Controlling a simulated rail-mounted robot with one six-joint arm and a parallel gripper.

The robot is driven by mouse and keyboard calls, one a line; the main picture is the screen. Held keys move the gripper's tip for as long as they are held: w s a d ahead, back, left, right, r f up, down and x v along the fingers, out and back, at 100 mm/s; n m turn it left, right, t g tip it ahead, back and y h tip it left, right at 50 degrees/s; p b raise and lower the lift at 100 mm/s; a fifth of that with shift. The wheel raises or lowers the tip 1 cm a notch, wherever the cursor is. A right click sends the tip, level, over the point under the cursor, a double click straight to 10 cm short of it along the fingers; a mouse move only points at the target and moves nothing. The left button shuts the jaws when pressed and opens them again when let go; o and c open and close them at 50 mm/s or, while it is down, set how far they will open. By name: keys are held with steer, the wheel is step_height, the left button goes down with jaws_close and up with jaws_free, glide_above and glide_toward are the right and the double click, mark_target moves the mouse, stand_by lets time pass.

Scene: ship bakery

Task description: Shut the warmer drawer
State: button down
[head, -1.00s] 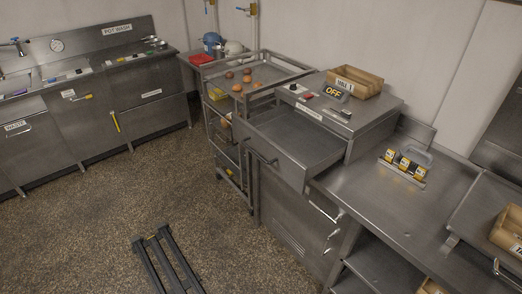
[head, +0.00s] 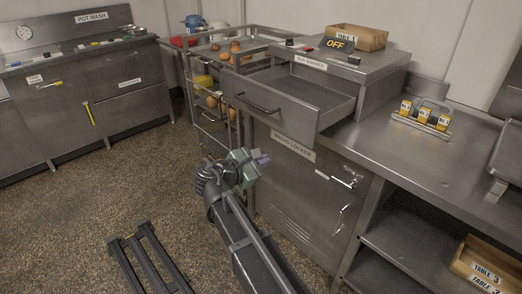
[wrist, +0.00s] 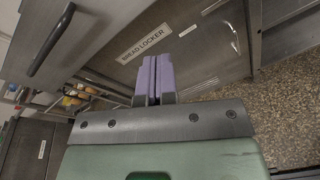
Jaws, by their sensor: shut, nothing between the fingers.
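The warmer drawer (head: 280,102) is pulled far out of the bun warmer (head: 345,72) and looks empty. Its front has a dark bar handle (head: 257,104), which also shows in the wrist view (wrist: 50,40). My gripper (head: 262,160) is in front of the bread locker (head: 300,190), lower than the drawer front and apart from it. In the wrist view, the two purple fingers of my gripper (wrist: 153,80) are together with nothing between them. They point toward the bread locker label.
A trolley (head: 205,110) with food on its trays stands close left of the drawer. A counter (head: 420,150) with a rack of yellow-labelled items (head: 425,117) is on the right. A dark low frame (head: 150,260) lies on the floor. A wooden box (head: 357,37) sits on the warmer.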

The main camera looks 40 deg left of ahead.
step_height(320, 180, up, 4)
steer(key=a+n+t, duration=0.2)
steer(key=n, duration=0.3)
glide_toward(300, 126)
steer(key=w, duration=0.5)
steer(key=w+d, duration=0.1)
steer(key=w, duration=0.1)
steer(key=shift+w+d+f, duration=0.1)
steer(key=shift+w, duration=0.15)
steer(key=shift+d, duration=0.1)
